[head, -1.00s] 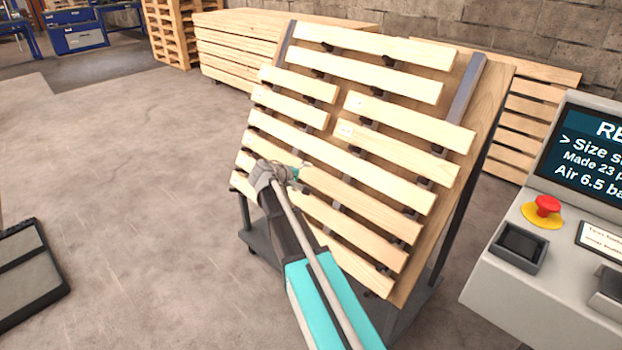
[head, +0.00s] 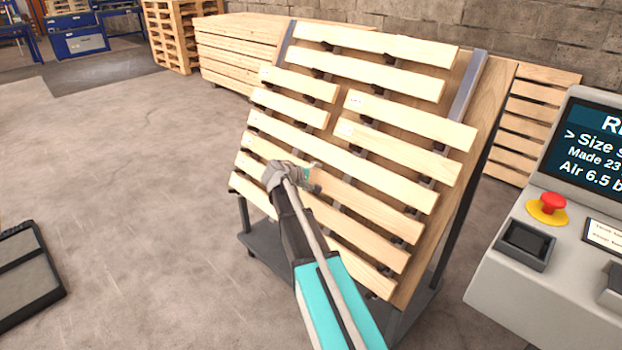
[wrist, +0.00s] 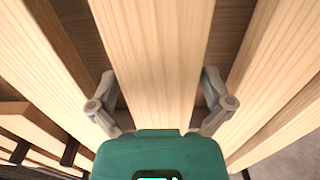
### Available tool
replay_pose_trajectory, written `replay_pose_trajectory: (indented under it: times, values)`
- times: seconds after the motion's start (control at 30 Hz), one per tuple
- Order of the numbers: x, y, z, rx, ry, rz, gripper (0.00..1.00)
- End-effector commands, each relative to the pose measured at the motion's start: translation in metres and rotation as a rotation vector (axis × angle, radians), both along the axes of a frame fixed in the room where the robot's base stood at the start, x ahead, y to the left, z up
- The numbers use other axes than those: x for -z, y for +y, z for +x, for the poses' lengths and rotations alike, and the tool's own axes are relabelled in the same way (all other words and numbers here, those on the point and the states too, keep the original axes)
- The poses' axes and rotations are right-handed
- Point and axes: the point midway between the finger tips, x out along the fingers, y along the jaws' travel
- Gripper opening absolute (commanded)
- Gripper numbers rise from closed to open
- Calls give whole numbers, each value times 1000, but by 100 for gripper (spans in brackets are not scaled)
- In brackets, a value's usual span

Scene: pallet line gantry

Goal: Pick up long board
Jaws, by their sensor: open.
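Several long pale boards lie in tilted rows on a sloped rack (head: 466,85); shorter boards sit in its middle rows. My gripper (head: 314,178) is at the lower long boards, left of the rack's middle. In the wrist view, one long board (wrist: 152,60) runs up through the centre. The open fingers of my gripper (wrist: 160,98) stand one on each side of this board, with small gaps seen beside it. My gripper's body hides the board's near part. I cannot tell how deep the fingertips reach.
A console (head: 545,265) with a screen and a red button (head: 552,202) stands close on the right. Stacked boards (head: 235,50) and a pallet stack (head: 168,35) are behind. A block wall (head: 540,40) closes the back. The floor at left is mostly clear.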

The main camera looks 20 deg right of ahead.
Motion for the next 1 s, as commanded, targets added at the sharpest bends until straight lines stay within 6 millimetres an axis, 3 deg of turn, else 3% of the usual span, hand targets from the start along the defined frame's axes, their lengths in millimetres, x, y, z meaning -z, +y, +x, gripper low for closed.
replay_pose_trajectory:
  times: [0.27,0.67,1.0]
  values:
    - [0,0,0,0,0,0,100]
    - [0,1,0,0,0,1,26]
    - [-1,2,0,0,0,1,24]
